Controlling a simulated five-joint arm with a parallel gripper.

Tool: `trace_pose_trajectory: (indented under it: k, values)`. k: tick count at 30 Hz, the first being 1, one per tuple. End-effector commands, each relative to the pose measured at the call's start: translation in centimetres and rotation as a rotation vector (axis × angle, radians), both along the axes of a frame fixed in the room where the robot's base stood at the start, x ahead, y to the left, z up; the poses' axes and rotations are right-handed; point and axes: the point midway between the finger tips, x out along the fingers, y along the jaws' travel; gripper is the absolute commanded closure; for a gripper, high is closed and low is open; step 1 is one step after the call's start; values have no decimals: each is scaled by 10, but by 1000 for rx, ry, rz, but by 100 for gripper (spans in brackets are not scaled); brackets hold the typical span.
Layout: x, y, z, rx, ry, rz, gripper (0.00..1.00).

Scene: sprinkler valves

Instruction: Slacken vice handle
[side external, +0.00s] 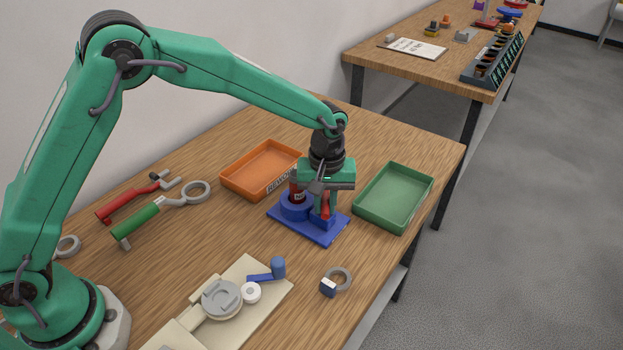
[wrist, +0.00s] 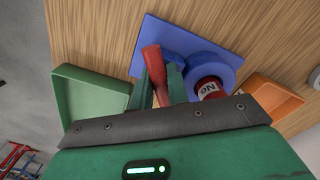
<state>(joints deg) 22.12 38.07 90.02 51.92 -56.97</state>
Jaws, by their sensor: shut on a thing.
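The blue vice stands on a blue base plate (side external: 325,234), which also shows in the wrist view (wrist: 172,33). Its round blue body (side external: 293,209) holds a red cylinder with a white-lettered label (wrist: 208,86). The red vice handle (wrist: 152,57) sits beside the round body, and a bit of it shows in the side view (side external: 325,207). My gripper (wrist: 157,88) points down over the plate, shut on the red handle, with its fingers either side of it. In the side view my gripper (side external: 326,205) hides part of the vice.
An orange tray (side external: 250,187) lies left of the vice and a green tray (side external: 362,215) lies close on the right. A beige fixture (side external: 271,298) and a grey ring (side external: 342,272) are in front. Red and green-handled tools (side external: 138,225) lie at left.

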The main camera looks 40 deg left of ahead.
Motion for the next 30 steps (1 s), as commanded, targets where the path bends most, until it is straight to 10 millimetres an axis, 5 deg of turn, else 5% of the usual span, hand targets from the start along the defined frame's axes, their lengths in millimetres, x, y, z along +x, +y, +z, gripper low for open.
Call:
trace_pose_trajectory:
  k: [15,30]
  values:
    - [0,-1,1,-1,-2,279,100]
    - [0,-2,1,-1,-2,337,100]
